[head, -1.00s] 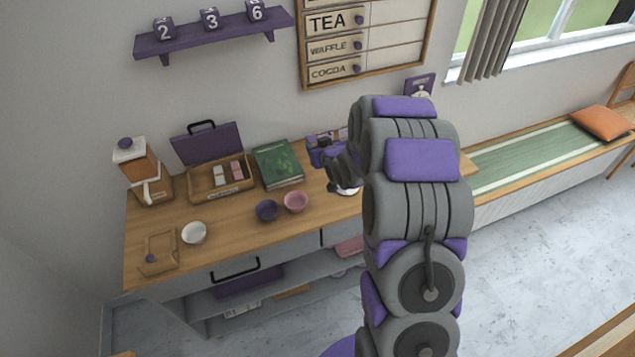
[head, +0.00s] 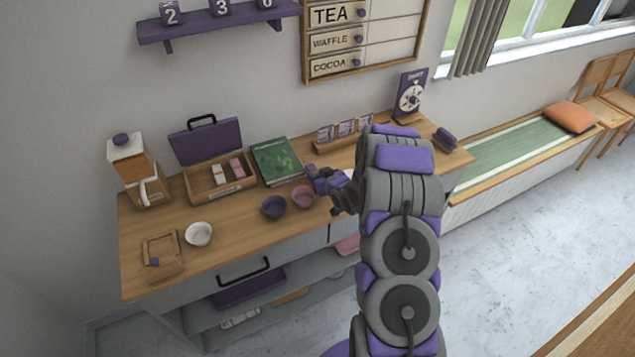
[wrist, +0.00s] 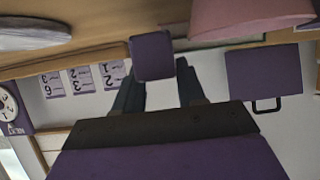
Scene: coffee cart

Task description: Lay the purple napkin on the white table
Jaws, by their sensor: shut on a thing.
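In the wrist view, my gripper (wrist: 160,82) is shut on a small purple square thing, which I take to be the purple napkin (wrist: 152,52), between its dark fingertips. In the head view, my gripper (head: 325,182) is low over the wooden counter, just right of the pink bowl. A folded purple stack (head: 446,139) lies at the counter's right end. I cannot make out a white table in these frames.
A wooden edge (head: 590,325) shows at bottom right. The floor (head: 500,240) between is clear.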

